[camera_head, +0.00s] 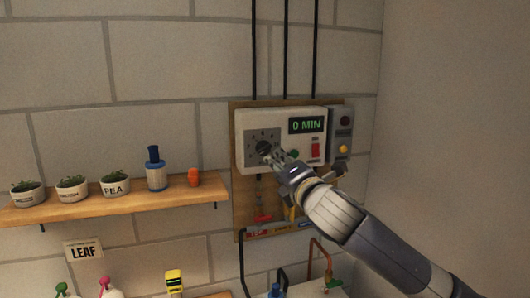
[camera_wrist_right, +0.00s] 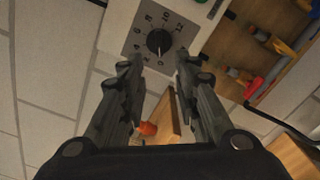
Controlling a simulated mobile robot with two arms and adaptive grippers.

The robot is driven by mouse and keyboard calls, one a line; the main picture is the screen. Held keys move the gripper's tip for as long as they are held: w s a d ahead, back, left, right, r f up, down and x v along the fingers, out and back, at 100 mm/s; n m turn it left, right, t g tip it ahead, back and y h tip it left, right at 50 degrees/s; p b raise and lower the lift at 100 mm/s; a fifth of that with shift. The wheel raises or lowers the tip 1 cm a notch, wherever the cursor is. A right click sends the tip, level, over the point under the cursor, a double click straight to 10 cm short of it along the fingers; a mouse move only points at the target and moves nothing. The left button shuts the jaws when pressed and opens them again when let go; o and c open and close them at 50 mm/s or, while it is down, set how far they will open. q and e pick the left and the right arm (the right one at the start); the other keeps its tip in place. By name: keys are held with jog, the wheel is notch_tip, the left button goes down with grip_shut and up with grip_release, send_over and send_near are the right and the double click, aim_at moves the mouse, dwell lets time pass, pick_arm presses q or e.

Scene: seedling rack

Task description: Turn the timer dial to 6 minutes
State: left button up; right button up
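The timer box (camera_head: 287,120) is white and hangs on a wooden board on the wall. Its display (camera_head: 307,125) reads 0 MIN. The black dial (camera_head: 264,148) sits on a grey plate at the box's left side. In the right wrist view the dial (camera_wrist_right: 159,41) shows between and beyond the fingertips, with printed numbers around it. My right gripper (camera_head: 275,155) is at the dial's lower right in the head view. In the wrist view its fingers (camera_wrist_right: 158,62) are apart with nothing between them; contact with the dial cannot be told. My left gripper is not in view.
A red switch (camera_head: 315,150) is on the box, and a grey unit (camera_head: 341,135) stands at its right. Coloured-handled tools (camera_head: 264,217) hang below. A wooden shelf (camera_head: 120,205) at left holds pots, a blue-capped bottle (camera_head: 155,170) and an orange item (camera_head: 193,177).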

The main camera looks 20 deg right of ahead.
aim_at(264, 151)
jog(key=w+p, duration=0.4)
jog(key=w, duration=0.5)
jog(key=shift+w+a+r, duration=0.1)
jog(key=shift+w+r, duration=0.05)
jog(key=shift+w, duration=0.25)
jog(key=shift+w+p, duration=0.4)
jog(key=shift+w, duration=0.15)
jog(key=shift+c, duration=0.3)
grip_shut()
